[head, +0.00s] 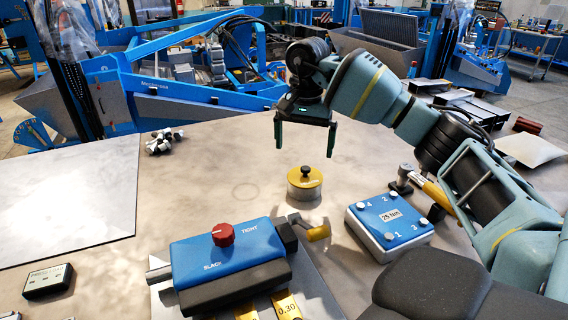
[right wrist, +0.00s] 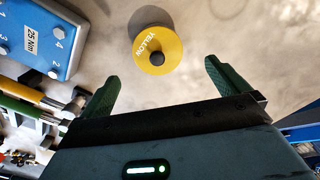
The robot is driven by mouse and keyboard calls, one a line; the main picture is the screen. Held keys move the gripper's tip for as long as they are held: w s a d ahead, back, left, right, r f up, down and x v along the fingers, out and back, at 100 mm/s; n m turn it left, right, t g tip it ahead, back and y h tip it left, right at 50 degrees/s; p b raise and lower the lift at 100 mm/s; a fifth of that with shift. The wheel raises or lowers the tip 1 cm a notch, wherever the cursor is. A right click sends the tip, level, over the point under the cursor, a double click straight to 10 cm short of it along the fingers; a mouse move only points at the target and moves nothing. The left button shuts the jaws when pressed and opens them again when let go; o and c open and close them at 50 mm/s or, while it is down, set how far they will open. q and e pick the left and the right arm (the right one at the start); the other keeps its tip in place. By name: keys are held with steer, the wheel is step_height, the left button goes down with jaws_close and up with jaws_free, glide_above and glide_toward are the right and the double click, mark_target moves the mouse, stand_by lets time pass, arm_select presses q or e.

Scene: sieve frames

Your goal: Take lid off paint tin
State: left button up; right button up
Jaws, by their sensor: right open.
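The paint tin (head: 304,192) is a small round tin standing upright on the bench, in the middle of the head view. Its yellow lid (head: 300,177) is on top, with a dark knob (head: 304,171) in the centre. In the right wrist view the lid (right wrist: 170,50) shows from above with the word YELLOW on it, and the knob (right wrist: 157,58) is near its middle. My right gripper (head: 306,152) is open and empty, with its fingers pointing down above and behind the tin, not touching it. The right wrist view shows its two green fingers (right wrist: 160,80) spread apart. My left gripper is not in view.
A blue torque box (head: 390,226) marked 25 Nm stands right of the tin. A grey sheet (head: 70,195) covers the left. Bench around the tin's left is clear.

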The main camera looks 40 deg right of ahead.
mark_target(305, 168)
steer(key=shift+w+d+r, duration=0.1)
steer(key=shift+w, duration=0.15)
steer(key=shift+s, duration=0.3)
step_height(305, 168, down, 2)
steer(key=shift+f, duration=0.3)
steer(key=shift+s+d+f+p, duration=0.15)
steer(key=shift+f+p, duration=0.15)
steer(key=shift+f, duration=2.25)
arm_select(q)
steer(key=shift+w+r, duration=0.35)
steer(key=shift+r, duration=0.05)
arm_select(e)
steer(key=c, duration=0.9)
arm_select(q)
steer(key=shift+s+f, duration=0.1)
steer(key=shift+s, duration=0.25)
